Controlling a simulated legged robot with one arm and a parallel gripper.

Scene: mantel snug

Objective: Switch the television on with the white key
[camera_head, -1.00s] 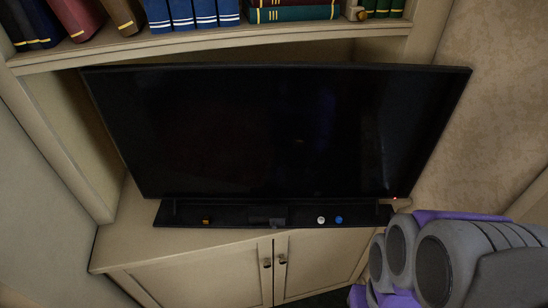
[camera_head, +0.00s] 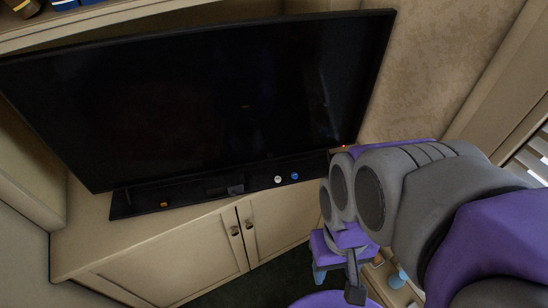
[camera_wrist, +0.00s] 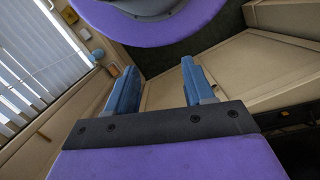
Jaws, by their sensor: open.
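The television (camera_head: 200,90) stands in a cabinet niche with a black screen. A small red light (camera_head: 344,147) glows by its lower right corner. On the black base strip (camera_head: 140,200) below the screen, the white key (camera_head: 278,180) sits just left of a blue key (camera_head: 294,176). An orange key (camera_head: 164,204) is at the strip's left. My gripper (camera_wrist: 158,68) is open in the wrist view, with nothing between its blue fingers. In the head view it hangs low, right of the cabinet doors and apart from the keys. The white key is not seen in the wrist view.
The cabinet top (camera_head: 85,225) runs in front of the base strip. Its doors (camera_head: 180,258) are closed. A wall (camera_head: 440,60) rises at the right. A wooden surface with a light-blue round object (camera_head: 398,280) is at the lower right. Dark floor shows below.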

